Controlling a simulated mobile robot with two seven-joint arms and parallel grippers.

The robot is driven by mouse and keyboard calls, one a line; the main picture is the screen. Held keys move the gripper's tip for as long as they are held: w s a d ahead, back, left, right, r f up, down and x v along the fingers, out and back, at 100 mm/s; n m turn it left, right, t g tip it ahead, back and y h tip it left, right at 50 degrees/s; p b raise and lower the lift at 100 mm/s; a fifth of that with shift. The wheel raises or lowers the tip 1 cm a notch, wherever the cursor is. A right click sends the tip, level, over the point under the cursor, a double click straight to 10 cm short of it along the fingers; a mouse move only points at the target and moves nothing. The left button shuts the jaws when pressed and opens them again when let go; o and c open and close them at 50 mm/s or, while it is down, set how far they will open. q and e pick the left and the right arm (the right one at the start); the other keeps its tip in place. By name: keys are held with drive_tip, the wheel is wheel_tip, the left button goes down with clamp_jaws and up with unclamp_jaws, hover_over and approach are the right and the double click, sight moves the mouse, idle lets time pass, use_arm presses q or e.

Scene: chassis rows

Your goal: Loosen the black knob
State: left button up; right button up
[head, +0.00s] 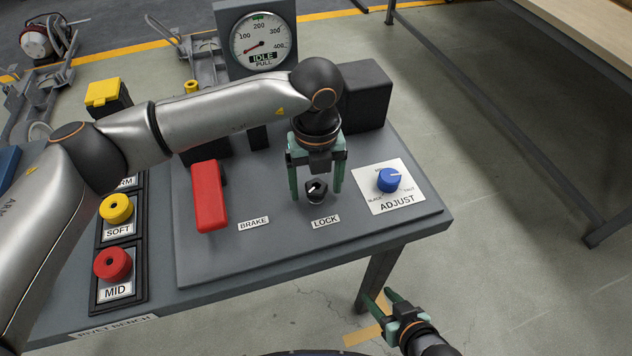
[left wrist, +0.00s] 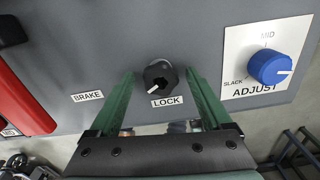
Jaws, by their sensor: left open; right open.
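The black knob (head: 316,190) with a white pointer line sits on the grey panel above the LOCK label. It also shows in the left wrist view (left wrist: 160,76). My left gripper (head: 317,194) is open, with its green fingers on either side of the knob. In the left wrist view the fingertips (left wrist: 160,74) stand apart from the knob, with a gap on both sides. My right gripper (head: 378,302) is open and empty, low in front of the bench edge.
A blue ADJUST knob (head: 388,180) is right of the black knob. A red BRAKE lever (head: 208,196) is to the left. Yellow SOFT (head: 116,208) and red MID (head: 112,263) buttons are further left. A gauge (head: 259,42) reading IDLE stands behind.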

sight(316, 185)
use_arm(q)
drive_tip(key=shift+r, duration=0.1)
wheel_tip(316, 185, up, 12)
drive_tip(key=shift+r, duration=0.2)
use_arm(e)
drive_tip(key=shift+d+r, duration=0.1)
idle(0.4)
